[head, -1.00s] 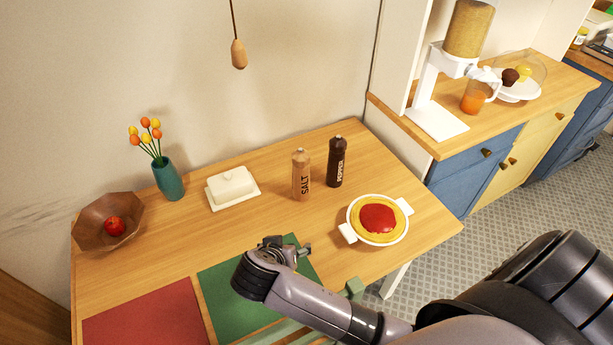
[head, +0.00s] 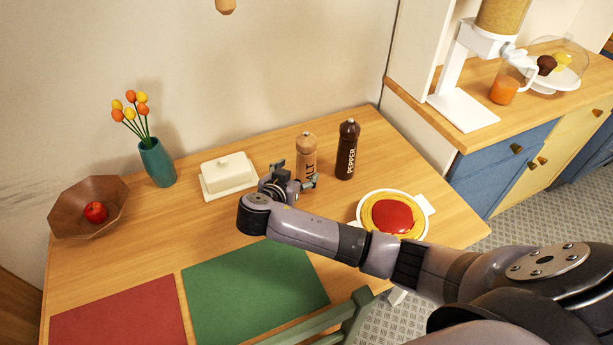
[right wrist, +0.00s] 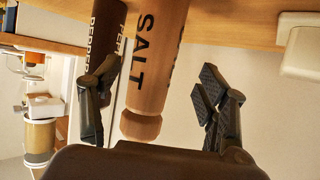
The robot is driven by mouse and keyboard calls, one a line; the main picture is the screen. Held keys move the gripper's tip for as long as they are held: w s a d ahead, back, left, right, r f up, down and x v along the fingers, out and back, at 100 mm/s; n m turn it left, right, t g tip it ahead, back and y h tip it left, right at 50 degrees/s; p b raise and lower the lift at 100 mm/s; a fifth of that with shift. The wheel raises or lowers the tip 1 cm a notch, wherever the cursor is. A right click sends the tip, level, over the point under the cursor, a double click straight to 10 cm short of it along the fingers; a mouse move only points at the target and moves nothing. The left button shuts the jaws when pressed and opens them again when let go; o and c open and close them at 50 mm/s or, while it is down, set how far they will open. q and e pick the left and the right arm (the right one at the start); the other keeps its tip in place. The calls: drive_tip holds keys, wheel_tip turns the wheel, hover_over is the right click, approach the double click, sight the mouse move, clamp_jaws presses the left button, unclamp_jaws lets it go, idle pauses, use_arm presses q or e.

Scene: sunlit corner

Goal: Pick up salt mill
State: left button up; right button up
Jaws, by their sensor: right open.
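The salt mill (head: 306,150) is light wood with dark SALT lettering and stands upright on the wooden table. My right gripper (head: 294,174) is open in front of it in the head view and hides its lower part. In the right wrist view, which looks upside down, the salt mill (right wrist: 157,62) shows in the gap between the open fingers (right wrist: 158,100). I cannot tell whether a finger touches it. The dark pepper mill (head: 347,150) stands just right of it, and it also shows behind the left finger in the wrist view (right wrist: 107,35). My left gripper is not in view.
A white butter dish (head: 228,175) stands left of the salt mill. A white-handled dish with red filling (head: 393,214) is at the right, beside my arm. A teal vase (head: 157,163), a brown bowl (head: 75,212) and green (head: 255,295) and red (head: 120,315) mats occupy the left and front.

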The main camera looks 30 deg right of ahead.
sight(303, 171)
drive_tip(key=shift+w+d+f, duration=0.15)
drive_tip(key=shift+d, duration=0.05)
drive_tip(key=shift+w+d+f, duration=0.1)
drive_tip(key=shift+w+d, duration=0.05)
drive_tip(key=b+x, duration=0.1)
drive_tip(key=x, duration=0.1)
drive_tip(key=b+x, duration=0.2)
drive_tip(key=shift+d+f, duration=0.25)
drive_tip(key=shift+d, duration=0.25)
use_arm(q)
drive_tip(key=f, duration=0.3)
drive_tip(key=shift+w+d+f, duration=0.1)
drive_tip(key=shift+w+d, duration=0.15)
drive_tip(key=shift+d, duration=0.05)
use_arm(e)
drive_tip(key=shift+r, duration=0.1)
drive_tip(key=shift+c, duration=0.3)
drive_tip(key=c, duration=1.5)
drive_tip(key=shift+o, duration=0.2)
